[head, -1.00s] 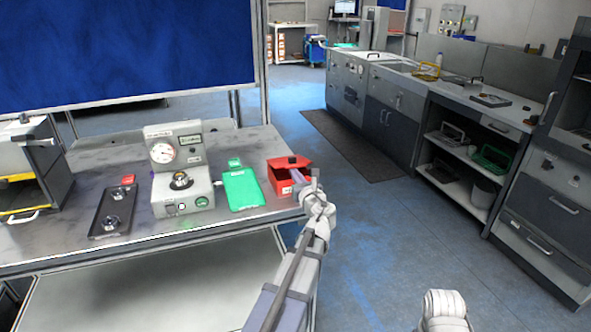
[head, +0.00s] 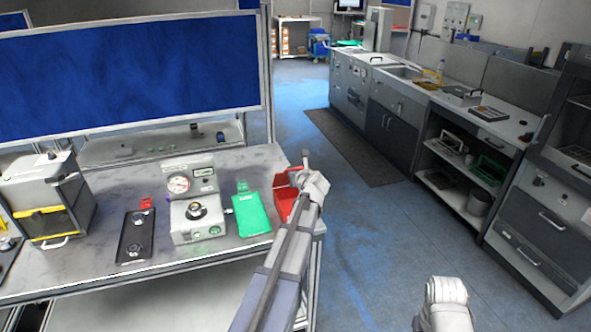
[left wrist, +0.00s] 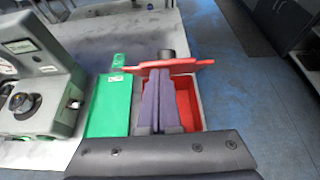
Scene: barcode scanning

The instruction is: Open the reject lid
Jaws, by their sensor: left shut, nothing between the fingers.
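The red reject box (head: 283,205) stands at the right end of the bench. In the left wrist view its lid (left wrist: 190,65) is raised and tilted up toward the back, and its black knob (left wrist: 166,54) shows beyond the lid's edge. The red inside of the box (left wrist: 187,92) shows under the lid. My left gripper (left wrist: 158,78) is shut and empty, with its fingertips at the lid's underside; whether they touch it is unclear. In the head view, my left gripper (head: 306,157) and arm cover part of the box.
A green tray (head: 252,213) lies just left of the box. Left of it stand a grey gauge device (head: 195,227) and a dark tray (head: 135,238) with metal parts. The floor (head: 370,245) right of the bench is clear.

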